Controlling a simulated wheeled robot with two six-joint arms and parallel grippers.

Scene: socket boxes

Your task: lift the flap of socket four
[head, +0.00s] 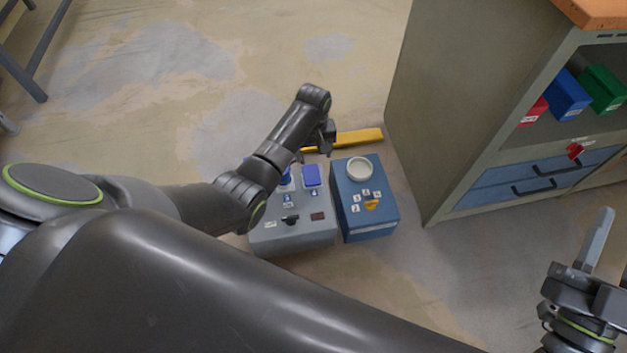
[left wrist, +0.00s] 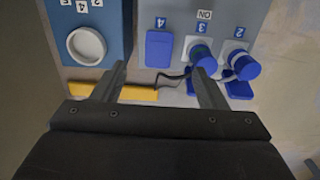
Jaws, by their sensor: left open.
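The flap of socket four (head: 312,176) is a blue square lid on the grey socket box (head: 300,238), lying flat and shut. In the left wrist view the flap (left wrist: 158,48) sits beside the printed 4. My left gripper (left wrist: 158,72) is open and empty, its fingertips spread either side of the flap's hinge-or-edge end, apart from it as far as I can tell. In the head view my left gripper (head: 322,140) hangs just beyond the box. My right gripper (head: 596,245) is at the lower right, far from the boxes; its finger gap is not clear.
Sockets three (left wrist: 202,55) and two (left wrist: 242,66) hold blue plugs with dark cables. A blue box (head: 368,215) with a round white part (head: 359,168) stands close on the right. A yellow bar (head: 358,137) lies behind. A cabinet (head: 450,110) stands farther right.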

